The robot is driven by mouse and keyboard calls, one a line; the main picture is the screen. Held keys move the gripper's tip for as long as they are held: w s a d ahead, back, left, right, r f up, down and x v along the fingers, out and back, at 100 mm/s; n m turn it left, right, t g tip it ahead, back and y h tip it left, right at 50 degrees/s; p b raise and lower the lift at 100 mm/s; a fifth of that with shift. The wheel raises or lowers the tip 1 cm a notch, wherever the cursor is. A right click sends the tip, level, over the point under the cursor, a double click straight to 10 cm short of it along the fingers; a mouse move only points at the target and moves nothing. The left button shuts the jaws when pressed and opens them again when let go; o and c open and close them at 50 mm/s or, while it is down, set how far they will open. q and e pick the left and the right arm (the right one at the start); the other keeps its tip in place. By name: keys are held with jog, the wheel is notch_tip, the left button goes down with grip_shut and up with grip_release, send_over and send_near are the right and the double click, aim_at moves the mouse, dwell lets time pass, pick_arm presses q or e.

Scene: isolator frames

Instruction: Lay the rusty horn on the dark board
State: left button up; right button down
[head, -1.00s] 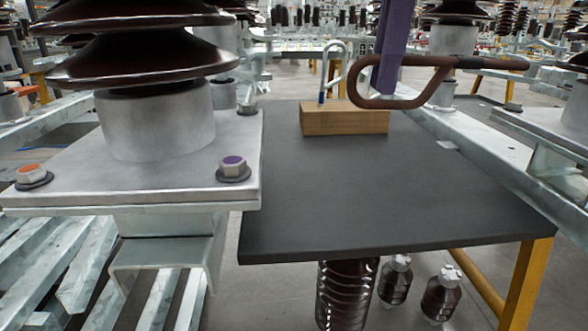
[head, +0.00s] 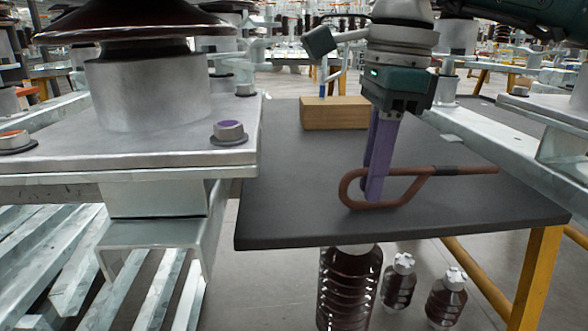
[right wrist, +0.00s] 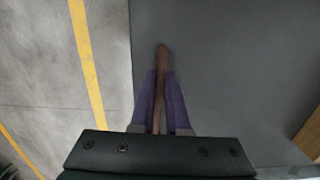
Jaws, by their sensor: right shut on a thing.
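The rusty horn (head: 415,185) is a bent brown rod with a long closed loop at its left end and a straight tail to the right. My right gripper (head: 373,196), with purple fingers, is shut on the loop end from above. The horn is at or just above the dark board (head: 290,200); I cannot tell whether it touches. In the right wrist view the horn (right wrist: 161,85) runs between the purple fingers (right wrist: 161,100), over the dark board (right wrist: 230,70). My left gripper is not in view.
A metal plate with a large brown insulator (head: 140,25) is at the left, near the board. Brown insulators (head: 350,285) stand below the board. The board's front left is clear.

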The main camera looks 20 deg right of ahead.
jog(key=shift+f, duration=0.15)
jog(key=c, duration=0.9)
grip_release()
jog(key=shift+r, duration=0.55)
jog(key=shift+s+d+r+p, duration=0.15)
jog(key=shift+r+p, duration=0.4)
jog(key=shift+r, duration=1.35)
jog(key=shift+w+d+r+p, duration=0.15)
jog(key=shift+r+p, duration=0.45)
jog(key=shift+r, duration=1.25)
jog(key=shift+s+d+r+p, duration=0.15)
jog(key=shift+r+p, duration=0.4)
jog(key=shift+r, duration=1.35)
